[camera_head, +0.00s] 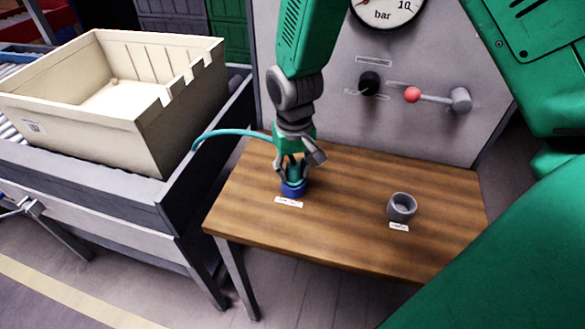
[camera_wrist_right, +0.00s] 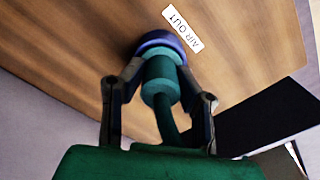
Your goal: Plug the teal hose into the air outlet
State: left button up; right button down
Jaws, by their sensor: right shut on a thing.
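My right gripper (camera_head: 292,174) points down over the left part of the wooden table and is shut on the teal hose's end (camera_head: 296,172). In the right wrist view the teal end (camera_wrist_right: 160,82) sits between the two fingers, upright over the blue ring of the air outlet (camera_wrist_right: 165,40). The blue outlet (camera_head: 293,188) shows just below the fingers. The teal end meets the ring in the picture; how deep it goes is hidden. The hose (camera_head: 225,132) arcs away to the left behind the gripper. My left gripper is not in view.
A grey round socket (camera_head: 402,207) stands on the wooden table (camera_head: 345,235) at the right. A panel behind carries a gauge (camera_head: 385,10), a black knob (camera_head: 369,83) and a red-tipped lever (camera_head: 412,95). A cream crate (camera_head: 75,120) sits on the conveyor at the left.

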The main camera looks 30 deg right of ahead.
aim_at(293, 163)
jog(key=c, duration=1.1)
grip_release()
jog(key=shift+c, duration=0.2)
jog(key=shift+r, duration=0.35)
notch_tip(293, 163, up, 10)
jog(key=shift+r, duration=0.6)
